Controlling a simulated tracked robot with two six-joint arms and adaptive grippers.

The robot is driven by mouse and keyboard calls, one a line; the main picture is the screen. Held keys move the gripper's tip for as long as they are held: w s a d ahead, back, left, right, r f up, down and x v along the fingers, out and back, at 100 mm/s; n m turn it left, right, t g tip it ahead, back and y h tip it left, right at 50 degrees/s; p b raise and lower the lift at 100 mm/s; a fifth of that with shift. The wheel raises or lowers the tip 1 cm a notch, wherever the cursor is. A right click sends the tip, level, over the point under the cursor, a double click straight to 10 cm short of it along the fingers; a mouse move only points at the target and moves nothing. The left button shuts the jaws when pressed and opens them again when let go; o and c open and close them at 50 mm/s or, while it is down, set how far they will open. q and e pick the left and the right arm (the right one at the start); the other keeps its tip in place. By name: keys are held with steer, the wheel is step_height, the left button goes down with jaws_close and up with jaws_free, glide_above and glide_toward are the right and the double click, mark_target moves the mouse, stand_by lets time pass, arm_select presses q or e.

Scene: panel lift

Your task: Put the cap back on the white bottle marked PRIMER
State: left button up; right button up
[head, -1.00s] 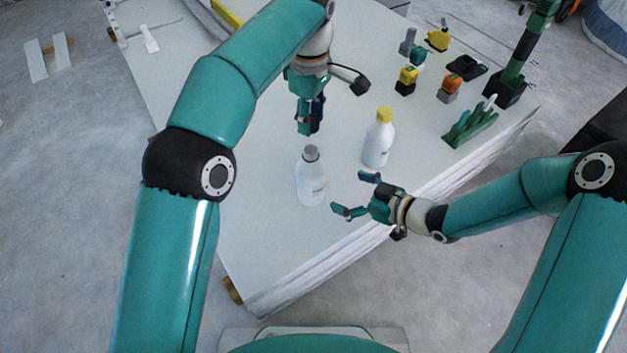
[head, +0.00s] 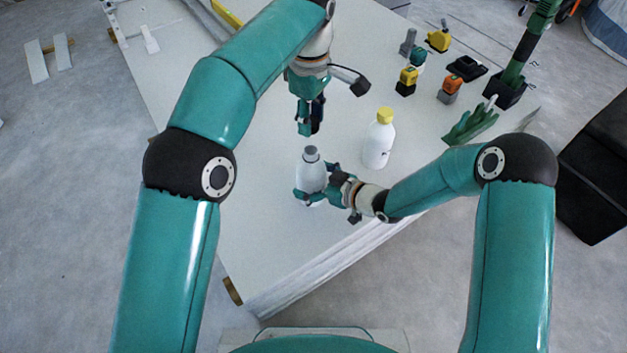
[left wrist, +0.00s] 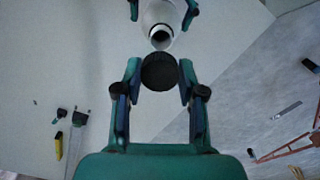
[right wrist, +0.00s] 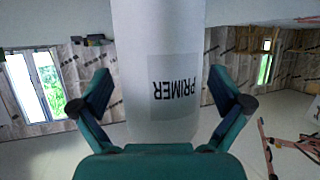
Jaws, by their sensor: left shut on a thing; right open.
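The white PRIMER bottle (head: 311,172) stands upright on the pale panel. Its label (right wrist: 175,87) reads upside down in the right wrist view. Its open mouth (left wrist: 161,38) shows in the left wrist view. My right gripper (head: 316,182) is open, with its fingers on either side of the bottle low on its body; the right wrist view shows gaps beside the bottle. My left gripper (head: 311,131) points down above and behind the bottle. It is shut on the dark round cap (left wrist: 159,72), which is apart from the mouth. The cap is hard to make out in the head view.
A second white bottle with a yellow cap (head: 379,139) stands just right of the PRIMER bottle. Green gloves (head: 470,123), yellow and orange tools (head: 451,88) and a black holder (head: 505,92) lie farther right.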

steer(key=c, duration=1.7)
arm_select(q)
glide_toward(311, 170)
steer(key=shift+w+d+f, duration=0.1)
steer(key=shift+w+f, duration=0.15)
steer(key=shift+w, duration=0.35)
steer(key=shift+w+d+f, duration=0.1)
steer(key=shift+w+f, duration=0.15)
steer(key=shift+w, duration=0.3)
steer(key=shift+f, duration=0.1)
steer(key=shift+f, duration=0.8)
steer(key=shift+f, duration=0.6)
